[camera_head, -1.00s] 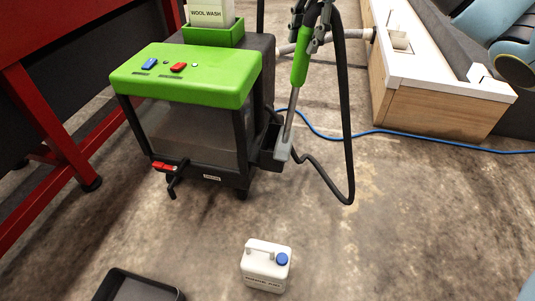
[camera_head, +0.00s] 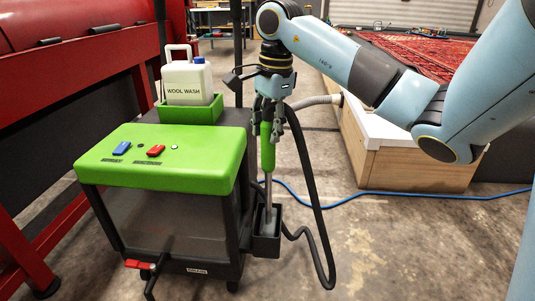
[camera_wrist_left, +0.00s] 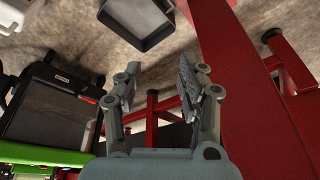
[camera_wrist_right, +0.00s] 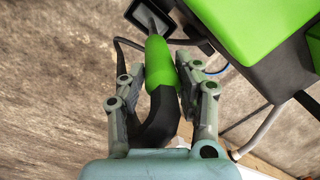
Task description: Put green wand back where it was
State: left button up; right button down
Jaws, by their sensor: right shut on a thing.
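The green wand (camera_head: 267,148) has a green grip, a thin metal tube and a grey foot, and stands nearly upright. Its foot is at the mouth of the black holder (camera_head: 266,245) on the machine's right side and seems to be inside it; the depth is hidden. My right gripper (camera_head: 270,108) is shut on the wand's upper end. The right wrist view shows the fingers (camera_wrist_right: 160,88) on both sides of the green grip (camera_wrist_right: 159,62), with the holder (camera_wrist_right: 133,14) beyond. My left gripper (camera_wrist_left: 160,75) is open and empty, seen only in the left wrist view.
A black hose (camera_head: 318,225) loops from the wand. The green-topped machine (camera_head: 160,160) carries a wool wash jug (camera_head: 187,82) in a green tray. Red framework (camera_head: 80,80) stands left. A blue cable (camera_head: 385,194) crosses the floor before a wooden-sided platform (camera_head: 410,160).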

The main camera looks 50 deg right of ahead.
aim_at(269, 143)
notch_tip(269, 143, down, 3)
jog(key=shift+f+b, duration=0.2)
jog(key=shift+b, duration=0.4)
pick_arm(q)
jog(key=shift+w+f+t, duration=0.4)
jog(key=shift+f+t, duration=0.05)
jog(key=shift+f, duration=0.15)
jog(key=shift+w+f+t, duration=0.35)
jog(key=shift+f+t, duration=0.1)
jog(key=shift+f, duration=0.15)
pick_arm(e)
jog(key=shift+f, duration=0.25)
pick_arm(q)
jog(key=shift+f, duration=0.1)
jog(key=shift+f, duration=0.1)
pick_arm(e)
jog(key=c, duration=0.9)
grip_release()
jog(key=shift+c, duration=0.2)
